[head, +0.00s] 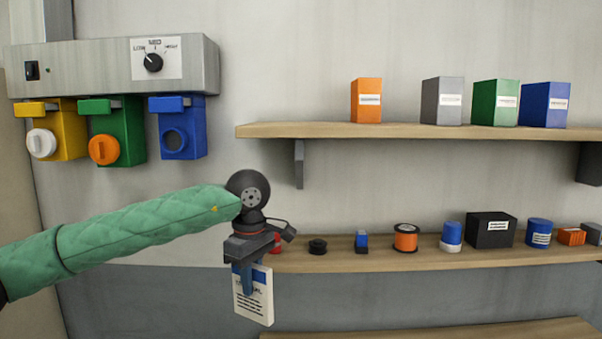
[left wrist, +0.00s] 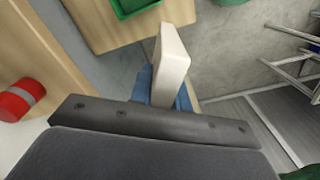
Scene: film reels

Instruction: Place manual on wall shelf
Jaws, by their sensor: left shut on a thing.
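The manual (head: 262,303) is a white booklet with a blue band and dark print. It hangs below my left gripper (head: 246,279), whose blue fingers are shut on its upper part. The manual shows edge-on as a pale block in the left wrist view (left wrist: 172,62), between the blue fingers (left wrist: 165,92). Two wooden wall shelves are in the head view, an upper shelf (head: 330,131) and a lower shelf (head: 390,262). The gripper is at the left end of the lower shelf, with the manual hanging below that shelf's level. My right gripper is not in view.
The upper shelf holds orange (head: 366,101), grey (head: 442,101), green and blue boxes, with its left part bare. The lower shelf holds several small items, including an orange spool (head: 405,238) and a black box (head: 490,231). A control panel (head: 110,68) hangs at upper left.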

